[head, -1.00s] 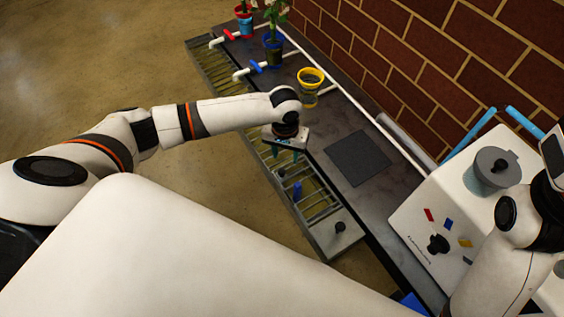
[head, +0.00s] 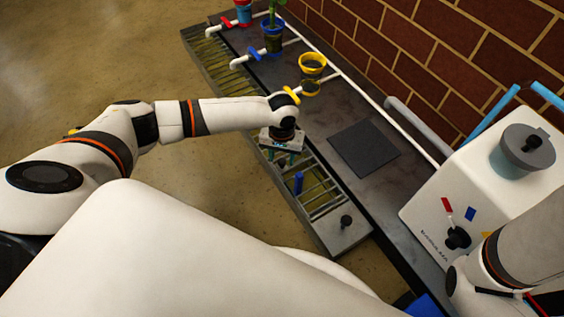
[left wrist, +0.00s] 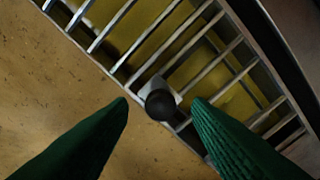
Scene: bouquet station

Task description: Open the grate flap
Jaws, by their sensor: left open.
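The grate (head: 323,202) is a barred metal trough along the bench's front edge. In the left wrist view, its light bars (left wrist: 215,75) cross a yellowish channel. A dark round knob (left wrist: 160,104) on a pale mount sits at the grate's outer edge. My left gripper (head: 281,158) is over the grate, pointing down. Its green fingers (left wrist: 160,112) are open, one on each side of the knob in the picture, with visible gaps. I cannot tell their height above it. In the head view the gripper hides this knob. My right arm shows at the lower right, its gripper out of view.
A blue upright piece (head: 298,183) and a black knob (head: 347,221) stand along the grate. Pots, including a yellow-rimmed one (head: 312,64), stand by white pipes. A dark square mat (head: 364,148) lies on the bench. A white machine (head: 455,205) stands right. Floor is open at left.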

